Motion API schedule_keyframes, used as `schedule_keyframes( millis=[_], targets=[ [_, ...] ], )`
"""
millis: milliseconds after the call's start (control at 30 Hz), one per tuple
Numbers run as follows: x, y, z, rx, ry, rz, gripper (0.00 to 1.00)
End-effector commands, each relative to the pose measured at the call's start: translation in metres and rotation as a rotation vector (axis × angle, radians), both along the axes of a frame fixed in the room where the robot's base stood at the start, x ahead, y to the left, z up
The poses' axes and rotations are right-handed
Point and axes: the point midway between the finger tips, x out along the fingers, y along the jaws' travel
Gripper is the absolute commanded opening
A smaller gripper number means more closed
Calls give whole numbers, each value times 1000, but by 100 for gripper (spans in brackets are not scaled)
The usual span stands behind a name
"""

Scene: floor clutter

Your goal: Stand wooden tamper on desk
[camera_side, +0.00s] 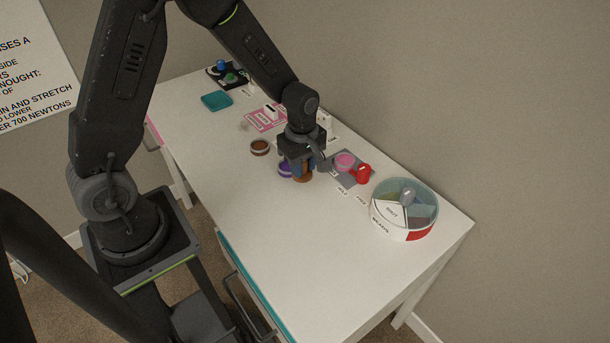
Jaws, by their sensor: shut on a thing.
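The wooden tamper (304,174) is a small brown piece at the fingers of my gripper (304,167), over the white desk (250,203). My gripper is shut on it and points down. Its upper part is hidden by the fingers. It looks roughly upright, but I cannot tell whether its bottom touches the desk. A purple round item (285,170) sits just left of the gripper, partly hidden by it.
A brown round container (260,147) is left of the gripper. A grey mat (350,181) with a pink round item (345,161) and a red item (361,174) is to the right. A divided round container (404,232) stands farther right. The desk's front is clear.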

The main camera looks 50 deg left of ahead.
Motion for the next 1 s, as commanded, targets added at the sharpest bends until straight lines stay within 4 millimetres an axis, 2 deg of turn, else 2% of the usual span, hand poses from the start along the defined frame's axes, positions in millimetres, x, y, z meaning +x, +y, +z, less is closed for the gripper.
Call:
schedule_keyframes(
  millis=[200,433,633,833,1000],
  targets=[
    [13,-48,-31,0,5,-8,9],
    [24,-86,-54,0,2,-4,9],
    [26,-95,-64,0,3,0,9],
    [26,-95,-93,0,4,0,9],
    [27,-94,-100,0,1,0,9]
  ],
)
